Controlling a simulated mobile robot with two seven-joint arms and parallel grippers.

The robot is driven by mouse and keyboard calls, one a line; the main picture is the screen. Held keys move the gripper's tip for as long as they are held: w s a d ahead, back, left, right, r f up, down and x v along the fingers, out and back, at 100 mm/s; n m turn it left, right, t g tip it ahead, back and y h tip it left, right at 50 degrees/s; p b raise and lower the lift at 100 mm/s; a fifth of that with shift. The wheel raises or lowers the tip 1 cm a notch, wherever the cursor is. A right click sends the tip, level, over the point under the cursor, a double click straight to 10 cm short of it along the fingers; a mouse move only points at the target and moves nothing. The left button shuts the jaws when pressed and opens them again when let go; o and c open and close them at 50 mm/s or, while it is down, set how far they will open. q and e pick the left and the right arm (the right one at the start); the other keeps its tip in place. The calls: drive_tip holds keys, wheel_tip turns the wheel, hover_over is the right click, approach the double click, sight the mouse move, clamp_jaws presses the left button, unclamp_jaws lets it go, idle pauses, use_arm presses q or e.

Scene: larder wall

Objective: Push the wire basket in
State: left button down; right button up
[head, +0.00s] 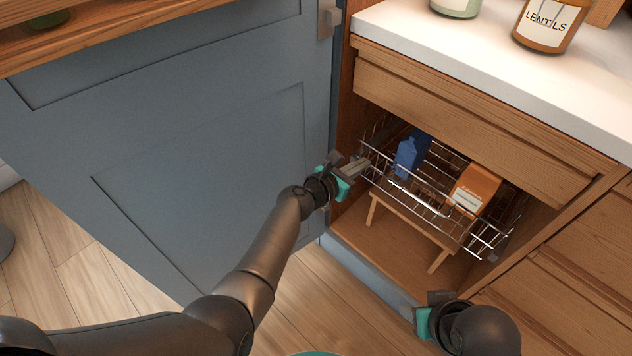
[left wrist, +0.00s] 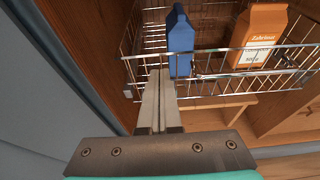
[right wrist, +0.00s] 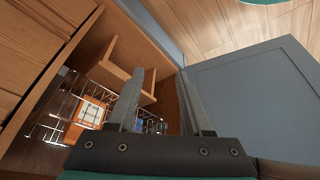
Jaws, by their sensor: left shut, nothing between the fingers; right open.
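The wire basket (head: 432,204) is inside the open cupboard, above a small wooden stand, and holds a blue carton (head: 411,154) and an orange carton (head: 474,190). It also shows in the left wrist view (left wrist: 285,83) and the right wrist view (right wrist: 47,125). My left gripper (head: 364,163) is shut and empty, its fingertips at the left end of the basket's front; I cannot tell whether they touch the wire. In the left wrist view its fingers (left wrist: 160,75) point at the basket near the blue carton. My right gripper (right wrist: 162,85) is open and empty, low in front of the cupboard.
The blue-grey door (head: 215,150) stands open on the left. A wooden drawer front (head: 470,125) is above the basket, under a white worktop (head: 480,45) with a lentils jar (head: 548,24). Wooden drawers (head: 580,260) are on the right. The floor before the cupboard is clear.

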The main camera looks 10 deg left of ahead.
use_arm(q)
drive_tip(key=p+v, duration=0.5)
drive_tip(key=v, duration=0.4)
drive_tip(key=shift+s+a, duration=0.2)
drive_tip(key=shift+s, duration=0.1)
use_arm(e)
drive_tip(key=s+f+g, duration=0.1)
drive_tip(key=s+f, duration=0.2)
drive_tip(key=f, duration=0.7)
drive_tip(key=shift+s+d+f+g, duration=0.15)
drive_tip(key=shift+d+f+g, duration=0.25)
drive_tip(key=shift+d, duration=0.05)
